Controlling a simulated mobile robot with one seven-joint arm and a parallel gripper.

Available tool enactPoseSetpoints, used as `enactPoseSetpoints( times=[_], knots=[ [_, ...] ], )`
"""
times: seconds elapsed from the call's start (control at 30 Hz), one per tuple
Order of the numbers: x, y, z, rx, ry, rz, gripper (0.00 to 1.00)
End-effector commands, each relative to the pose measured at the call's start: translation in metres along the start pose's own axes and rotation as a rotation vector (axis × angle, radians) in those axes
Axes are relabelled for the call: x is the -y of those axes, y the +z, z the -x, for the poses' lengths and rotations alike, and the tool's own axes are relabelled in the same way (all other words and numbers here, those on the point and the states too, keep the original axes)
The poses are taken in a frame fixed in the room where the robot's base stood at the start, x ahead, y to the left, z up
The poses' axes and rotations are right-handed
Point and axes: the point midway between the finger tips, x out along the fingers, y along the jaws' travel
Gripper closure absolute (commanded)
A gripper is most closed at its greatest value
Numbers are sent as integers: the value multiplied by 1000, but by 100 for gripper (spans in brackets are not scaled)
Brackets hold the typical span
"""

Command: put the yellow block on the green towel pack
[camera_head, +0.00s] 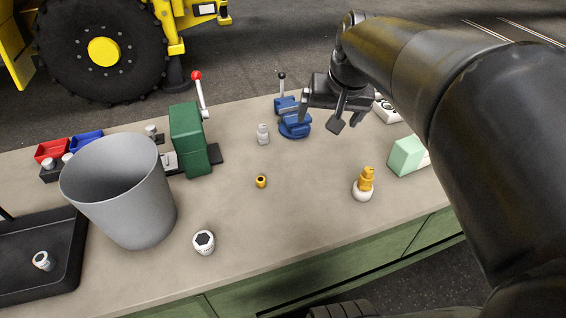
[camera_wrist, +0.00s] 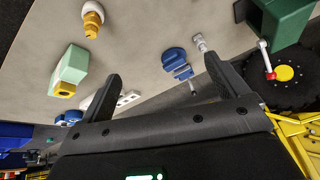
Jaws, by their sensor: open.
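The green towel pack (camera_head: 406,155) is a pale mint block standing on the right side of the bench, partly cut off by my arm. It also shows at the left of the wrist view (camera_wrist: 72,64). A small yellow block (camera_wrist: 64,89) shows there at the pack's camera-facing end; I cannot tell whether they touch. I cannot make that block out in the head view. My gripper (camera_head: 320,115) is open and empty above the bench's far edge, left of the pack and beside the blue vise. Its two fingers stand wide apart in the wrist view (camera_wrist: 160,72).
A blue vise (camera_head: 294,125) stands close by my gripper. A yellow fitting (camera_head: 367,178) sits on a white round piece in front of the pack. A green press (camera_head: 188,140), a grey bin (camera_head: 125,200) and a small brass part (camera_head: 261,181) are left.

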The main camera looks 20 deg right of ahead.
Motion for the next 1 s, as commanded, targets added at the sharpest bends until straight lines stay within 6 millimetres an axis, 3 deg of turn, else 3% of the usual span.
enactPoseSetpoints(
  times=[0.1,0.2,0.4,0.6,1.0],
  knots=[
    [33,48,9,-21,-26,112,8],
    [51,86,12,-37,-38,196,8],
    [68,139,11,-64,-47,312,8],
    [71,156,8,-72,-46,349,8],
    [71,156,8,-72,-46,348,8]
  ],
)
